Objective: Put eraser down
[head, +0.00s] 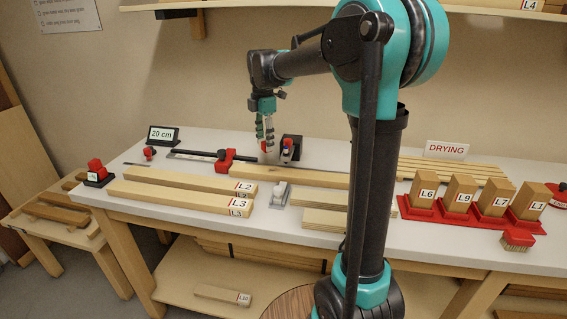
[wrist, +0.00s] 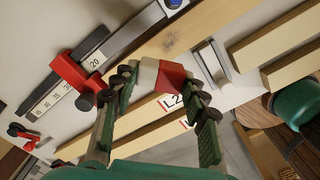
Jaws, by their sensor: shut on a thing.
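A small white and red eraser (wrist: 148,72) sits between the two fingertips of my gripper (wrist: 163,84), which is shut on it. In the head view my gripper (head: 265,128) points down over the back middle of the bench, and the red end of the eraser (head: 264,146) shows at its tips. In the wrist view the eraser appears in front of a light wooden board and the L2 label. I cannot tell from these views whether it touches anything below.
A grey metal tool (head: 280,193) lies in front. Labelled blocks (head: 460,190) stand in red bases at right, below a DRYING sign (head: 447,149).

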